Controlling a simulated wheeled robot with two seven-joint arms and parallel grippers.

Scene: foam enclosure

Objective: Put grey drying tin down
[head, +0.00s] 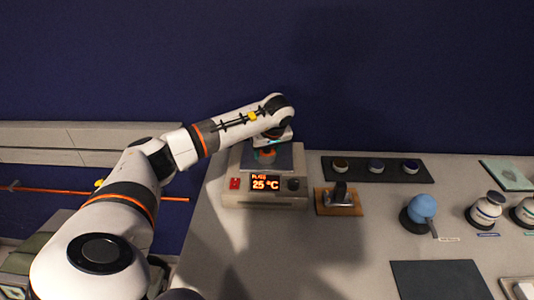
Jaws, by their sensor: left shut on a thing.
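My left gripper (267,148) points down over the dark top plate (285,158) of a heating unit (263,198) whose display reads 25 °C. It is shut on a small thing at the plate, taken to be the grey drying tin. The tin is mostly hidden by the gripper and wrist, and I cannot tell whether it touches the plate. My right gripper is not in view.
A black strip (393,176) with several round pots lies right of the heater. A wooden block (324,209) with a dark item stands nearer. A blue round object (423,206) and white jars (486,209) are further right. A dark mat (440,281) lies in front.

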